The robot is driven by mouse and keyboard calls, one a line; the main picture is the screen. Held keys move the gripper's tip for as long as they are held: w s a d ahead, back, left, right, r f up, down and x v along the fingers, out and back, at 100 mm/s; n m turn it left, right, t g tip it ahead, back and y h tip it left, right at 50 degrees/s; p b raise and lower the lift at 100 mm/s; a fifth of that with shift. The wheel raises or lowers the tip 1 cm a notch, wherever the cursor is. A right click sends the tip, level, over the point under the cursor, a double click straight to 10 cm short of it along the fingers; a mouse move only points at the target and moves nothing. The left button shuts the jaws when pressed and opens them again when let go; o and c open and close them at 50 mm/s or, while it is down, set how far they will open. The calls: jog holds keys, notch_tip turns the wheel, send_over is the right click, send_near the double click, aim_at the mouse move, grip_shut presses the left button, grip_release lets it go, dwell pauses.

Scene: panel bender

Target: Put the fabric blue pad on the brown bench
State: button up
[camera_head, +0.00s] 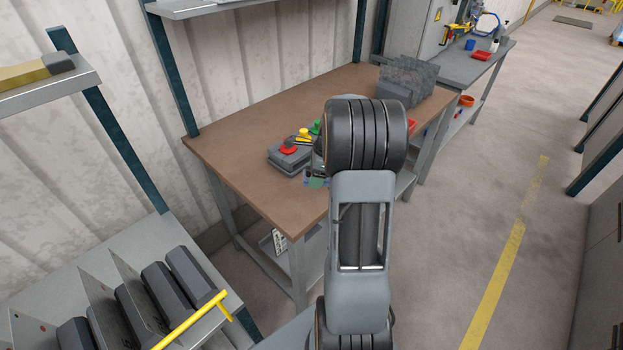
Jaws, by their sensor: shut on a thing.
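The brown bench (245,120) stands against the wall in the middle of the head view. My arm rises in front of its right half. My gripper is hidden behind the arm, so its fingers and anything between them cannot be seen. No blue fabric pad can be made out for sure.
On the bench, a grey control box (289,157) with a red button sits left of my arm, near yellow and green items. Grey blocks (398,88) stand at the far right end. The bench's left part is clear. A rack of dark bars (165,290) fills the lower left.

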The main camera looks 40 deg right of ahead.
aim_at(308, 189)
jog(key=shift+w+d+f, duration=0.1)
jog(key=shift+w+f, duration=1.3)
jog(key=shift+f, duration=0.3)
jog(key=shift+f+p, duration=0.3)
jog(key=shift+f, duration=1.2)
jog(key=shift+f, duration=0.1)
jog(key=o, duration=0.9)
